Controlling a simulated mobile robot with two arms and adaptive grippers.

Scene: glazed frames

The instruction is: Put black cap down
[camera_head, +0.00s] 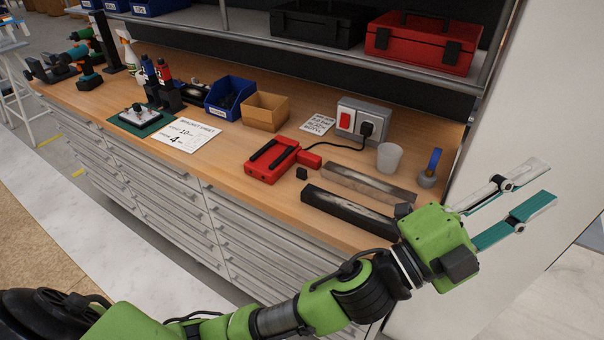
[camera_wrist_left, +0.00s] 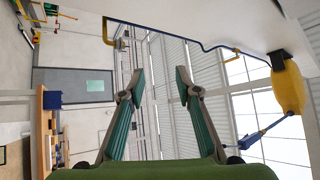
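My left gripper (camera_head: 541,182) is off the bench's right end, in front of a white panel, well away from that piece. Its two teal-padded fingers are spread apart with nothing between them. The left wrist view also shows the open, empty fingers (camera_wrist_left: 160,85). My right gripper is not in view.
Blue (camera_head: 229,97) and tan bins (camera_head: 265,111) stand farther left. A shelf above holds a red toolbox (camera_head: 424,42).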

